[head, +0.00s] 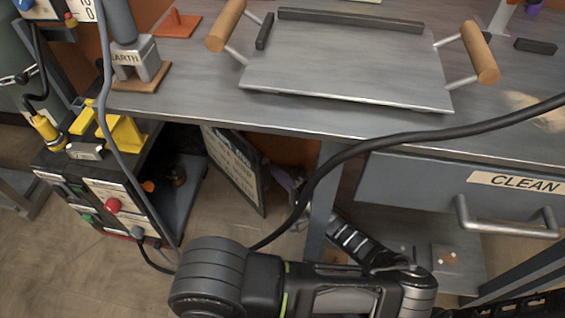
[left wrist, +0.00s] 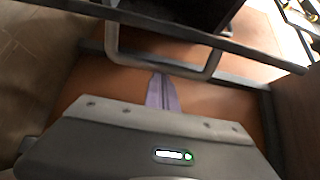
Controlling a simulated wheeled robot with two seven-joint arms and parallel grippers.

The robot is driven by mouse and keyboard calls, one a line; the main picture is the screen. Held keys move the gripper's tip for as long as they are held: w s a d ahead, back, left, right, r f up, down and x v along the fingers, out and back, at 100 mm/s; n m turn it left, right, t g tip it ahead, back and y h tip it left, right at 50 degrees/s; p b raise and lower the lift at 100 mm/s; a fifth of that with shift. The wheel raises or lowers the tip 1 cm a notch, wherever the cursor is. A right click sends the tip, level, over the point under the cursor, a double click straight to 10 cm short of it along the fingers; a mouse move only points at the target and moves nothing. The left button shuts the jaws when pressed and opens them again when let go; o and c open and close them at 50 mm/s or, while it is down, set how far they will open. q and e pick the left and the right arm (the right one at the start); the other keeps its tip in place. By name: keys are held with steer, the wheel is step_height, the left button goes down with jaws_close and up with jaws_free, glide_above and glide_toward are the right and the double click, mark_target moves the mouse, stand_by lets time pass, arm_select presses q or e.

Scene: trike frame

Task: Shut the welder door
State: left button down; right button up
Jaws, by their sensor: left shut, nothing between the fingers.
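The welder (head: 100,195) is a dark box at the left, with a red button and a yellow handle on top. Its right side is open and shows a dark interior with a shelf. The welder door (head: 236,168), a dark panel with a pale lettered label, stands swung out under the bench. My left gripper (head: 284,181) is under the bench just right of the door, partly hidden by a cable. Its fingers (left wrist: 162,95) are shut and empty in the left wrist view. I cannot tell whether they touch the door. My right gripper is not in view.
The steel bench (head: 330,115) overhangs the door and my left gripper. A black cable (head: 340,160) hangs in front. A drawer marked CLEAN (head: 420,185) is at the right. A grey bar (left wrist: 112,45) crosses near my fingers. Floor (head: 85,275) is clear at lower left.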

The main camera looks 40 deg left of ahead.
arm_select(q)
steer(key=shift+r, duration=0.1)
